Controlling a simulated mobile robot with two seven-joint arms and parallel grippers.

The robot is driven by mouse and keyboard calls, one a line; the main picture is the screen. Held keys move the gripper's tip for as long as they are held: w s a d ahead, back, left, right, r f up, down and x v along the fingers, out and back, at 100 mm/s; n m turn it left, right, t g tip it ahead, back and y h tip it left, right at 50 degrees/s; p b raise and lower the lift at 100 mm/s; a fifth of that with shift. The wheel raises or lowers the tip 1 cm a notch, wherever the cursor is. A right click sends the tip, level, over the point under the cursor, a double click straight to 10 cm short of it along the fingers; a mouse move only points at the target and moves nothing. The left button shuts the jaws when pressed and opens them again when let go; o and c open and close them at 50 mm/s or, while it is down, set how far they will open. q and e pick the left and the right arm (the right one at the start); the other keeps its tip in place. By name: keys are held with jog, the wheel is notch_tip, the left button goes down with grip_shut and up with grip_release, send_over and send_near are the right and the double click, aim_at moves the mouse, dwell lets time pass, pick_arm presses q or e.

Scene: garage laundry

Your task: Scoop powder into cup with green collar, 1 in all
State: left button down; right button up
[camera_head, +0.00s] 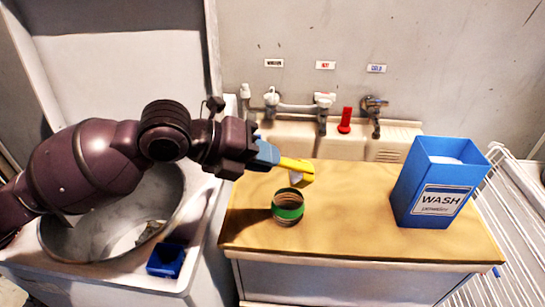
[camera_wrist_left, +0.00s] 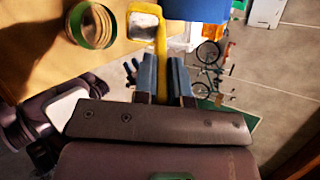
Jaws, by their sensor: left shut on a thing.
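The cup with the green collar (camera_head: 288,211) stands upright on the brown worktop. In the left wrist view the cup (camera_wrist_left: 78,27) shows at upper left with its open mouth. My left gripper (camera_head: 268,154) is shut on the handle of a yellow scoop (camera_head: 298,166). The scoop's bowl is above the worktop, just behind and right of the cup in the head view. In the left wrist view the bowl (camera_wrist_left: 143,24) looks pale inside, beside the cup. The blue WASH powder box (camera_head: 408,186) stands open at the right, with pale powder inside. My right gripper is not seen.
The worktop (camera_head: 350,225) is clear between cup and box. Behind it are a sink (camera_head: 290,140), taps and a red object (camera_head: 345,121). At left is an open washer drum (camera_head: 75,238) with a small blue container (camera_head: 166,260) on its rim. A white wire rack (camera_head: 510,200) is at right.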

pick_arm(q)
jog(key=shift+s+a+f+t+h+b, duration=0.15)
jog(key=shift+a+f+t+h+b, duration=0.25)
jog(key=shift+f+h+b, duration=0.55)
jog(key=shift+s+a+f+t+h+b, duration=0.2)
jog(key=shift+a+h+b, duration=0.35)
jog(key=shift+b, duration=0.85)
jog(key=shift+s+a+f+t+h+b, duration=0.1)
jog(key=shift+a+f+t+h+b, duration=0.25)
jog(key=shift+f+h+b, duration=0.6)
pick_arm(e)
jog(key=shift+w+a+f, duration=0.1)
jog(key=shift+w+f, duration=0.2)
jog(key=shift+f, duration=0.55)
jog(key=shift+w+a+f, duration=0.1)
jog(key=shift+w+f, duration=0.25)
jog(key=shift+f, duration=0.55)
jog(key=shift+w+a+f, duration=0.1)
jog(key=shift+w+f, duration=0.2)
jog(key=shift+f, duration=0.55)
pick_arm(q)
jog(key=shift+r, duration=0.45)
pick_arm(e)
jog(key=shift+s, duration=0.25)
